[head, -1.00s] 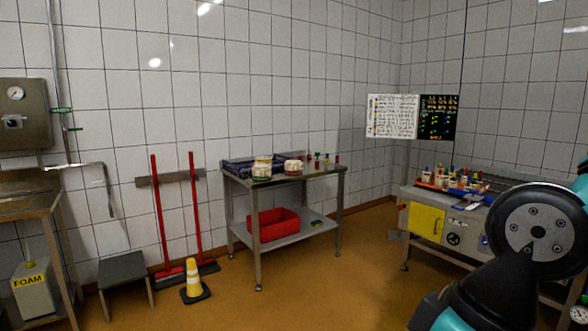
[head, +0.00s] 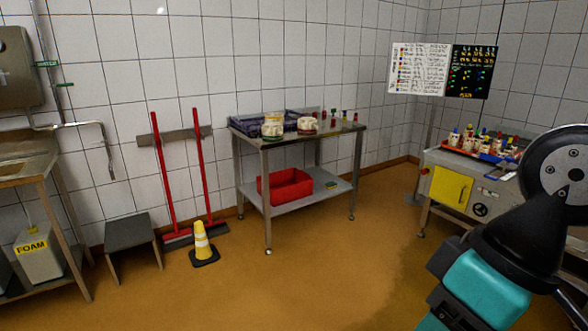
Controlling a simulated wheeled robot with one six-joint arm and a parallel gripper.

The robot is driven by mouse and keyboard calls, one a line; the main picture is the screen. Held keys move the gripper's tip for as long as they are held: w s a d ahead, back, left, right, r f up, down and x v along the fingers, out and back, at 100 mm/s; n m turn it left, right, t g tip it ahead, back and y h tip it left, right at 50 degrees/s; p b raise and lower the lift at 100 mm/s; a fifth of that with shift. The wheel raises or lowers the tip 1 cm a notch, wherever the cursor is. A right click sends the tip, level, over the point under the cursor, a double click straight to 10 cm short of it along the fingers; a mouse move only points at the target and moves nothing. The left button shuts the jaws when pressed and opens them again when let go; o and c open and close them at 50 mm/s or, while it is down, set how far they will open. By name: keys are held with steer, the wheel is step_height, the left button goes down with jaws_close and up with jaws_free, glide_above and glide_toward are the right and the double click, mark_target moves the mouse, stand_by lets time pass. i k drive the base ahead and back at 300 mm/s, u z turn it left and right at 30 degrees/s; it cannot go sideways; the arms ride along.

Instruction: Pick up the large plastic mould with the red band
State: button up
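Two whitish moulds stand on the steel table ahead. The left mould (head: 272,126) looks yellowish with a greenish lower edge. The right mould (head: 307,125) has a dark reddish strip near its base; it is too small to be sure that this is the red band. Both are in front of a dark purple crate (head: 243,127) on the tabletop. My arm shows at the right edge, far from the table. My gripper is out of view.
The steel table (head: 350,143) has a red bin (head: 290,187) on its lower shelf. A yellow cone (head: 202,243), a grey stool (head: 128,230) and red-handled tools (head: 162,175) stand left. A machine (head: 450,190) with small coloured items is at right. The brown floor ahead is clear.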

mark_target(305, 124)
steer(key=z, duration=0.15)
steer(key=i, duration=2.5)
steer(key=z, duration=0.15)
steer(key=i, duration=1.7)
steer(key=z, duration=0.05)
